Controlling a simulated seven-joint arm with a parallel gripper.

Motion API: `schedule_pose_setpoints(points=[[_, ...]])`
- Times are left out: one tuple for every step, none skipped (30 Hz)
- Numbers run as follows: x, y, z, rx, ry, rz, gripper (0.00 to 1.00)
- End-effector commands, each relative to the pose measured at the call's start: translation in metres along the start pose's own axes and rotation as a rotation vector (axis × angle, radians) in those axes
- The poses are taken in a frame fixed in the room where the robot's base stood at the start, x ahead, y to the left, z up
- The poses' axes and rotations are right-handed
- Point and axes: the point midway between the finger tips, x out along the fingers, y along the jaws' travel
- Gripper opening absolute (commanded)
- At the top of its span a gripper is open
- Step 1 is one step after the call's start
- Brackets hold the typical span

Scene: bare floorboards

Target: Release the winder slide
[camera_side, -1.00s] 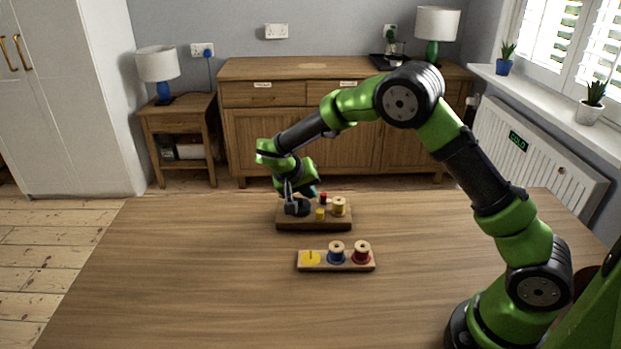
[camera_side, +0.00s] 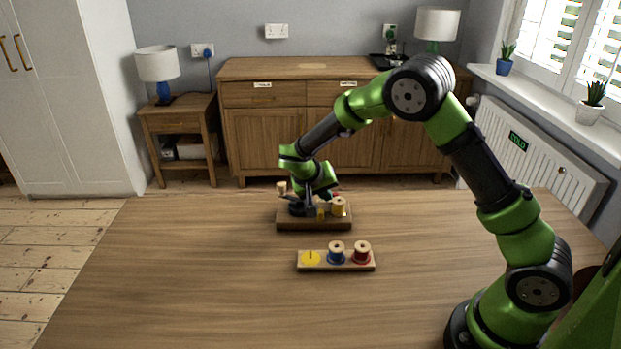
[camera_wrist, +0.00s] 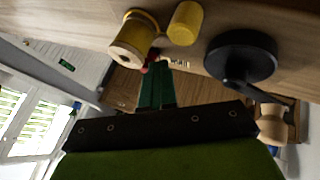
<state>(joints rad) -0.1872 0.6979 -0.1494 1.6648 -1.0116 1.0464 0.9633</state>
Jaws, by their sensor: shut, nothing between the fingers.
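The winder has a brown wooden base (camera_side: 314,224) near the table's far edge. On it stand a black disc (camera_side: 296,210) with a crank and pale wooden knob (camera_side: 281,187), a short yellow cylinder (camera_side: 321,214) and a yellow spool (camera_side: 338,207). I cannot tell which part is the slide. My gripper (camera_side: 310,208) is low over the winder, between disc and spool. In the wrist view my shut green fingers (camera_wrist: 157,88) point towards a small red part (camera_wrist: 151,66), partly hidden beside the yellow spool (camera_wrist: 134,36). The yellow cylinder (camera_wrist: 186,22) and black disc (camera_wrist: 241,57) are nearby.
In front of the winder is a pale wooden rack (camera_side: 336,267) with a blue spool (camera_side: 336,254), a red spool (camera_side: 361,254) and a yellow place with a bare peg (camera_side: 311,257). The table (camera_side: 190,270) is clear to the left and front.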

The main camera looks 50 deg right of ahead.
Motion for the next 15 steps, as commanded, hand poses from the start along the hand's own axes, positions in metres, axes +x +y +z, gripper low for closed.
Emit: schedule_pose_setpoints(points=[[0.002, 0.003, 0.001, 0.005, -0.005, 0.009, 0.0], [0.002, 0.003, 0.001, 0.005, -0.006, 0.009, 0.0], [0.002, 0.003, 0.001, 0.005, -0.006, 0.01, 0.0], [0.002, 0.003, 0.001, 0.005, -0.007, 0.011, 0.0], [0.002, 0.004, 0.001, 0.006, -0.007, 0.011, 0.0], [0.002, 0.004, 0.001, 0.006, -0.007, 0.012, 0.0], [0.002, 0.004, 0.001, 0.006, -0.007, 0.012, 0.0], [0.002, 0.004, 0.001, 0.006, -0.007, 0.012, 0.0], [0.0, 0.004, 0.001, 0.006, -0.007, 0.012, 0.0], [-0.002, 0.004, 0.001, 0.006, -0.006, 0.011, 0.0], [-0.005, 0.003, 0.001, 0.006, -0.005, 0.01, 0.0], [-0.011, 0.003, 0.001, 0.007, -0.004, 0.009, 0.0], [-0.016, 0.002, 0.0, 0.006, -0.003, 0.008, 0.0], [-0.021, 0.002, 0.0, 0.005, -0.002, 0.006, 0.0], [-0.029, 0.002, 0.0, 0.005, -0.003, 0.005, 0.0]])
